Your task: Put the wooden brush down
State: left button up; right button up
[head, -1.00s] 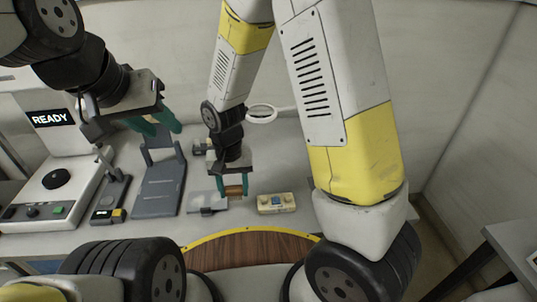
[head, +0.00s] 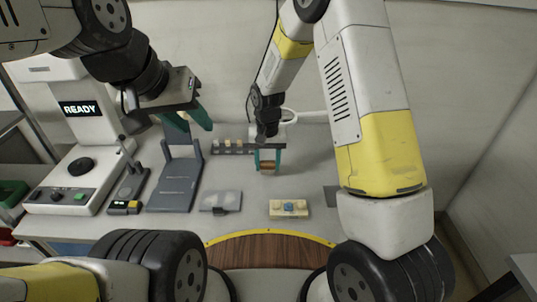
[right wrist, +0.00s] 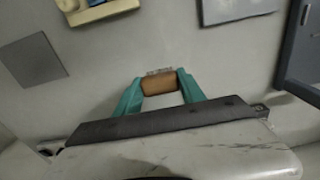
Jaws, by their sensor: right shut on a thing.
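The small wooden brush (head: 267,167) is between the green fingers of my right gripper (head: 267,165), above the grey table behind the cream block. In the right wrist view the brush (right wrist: 159,84) shows as a brown wooden body with a pale strip along its far edge, pinched between both fingertips (right wrist: 160,85). I cannot tell whether it touches the table. My left gripper (head: 190,119) hangs at the upper left above the grey stand, its fingers apart with nothing between them.
A grey rack (head: 232,148) with several small pieces stands just behind left of the right gripper. A cream block (head: 289,208), a pale flat plate (head: 221,200), a grey stand (head: 175,186) and a READY machine (head: 83,108) are around. Bare table lies around the brush.

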aim_at(268, 170)
jog(key=shift+w+d, duration=0.15)
jog(key=shift+w, duration=0.2)
jog(key=shift+f, duration=1.8)
jog(key=shift+f, duration=0.1)
jog(key=o, duration=1.2)
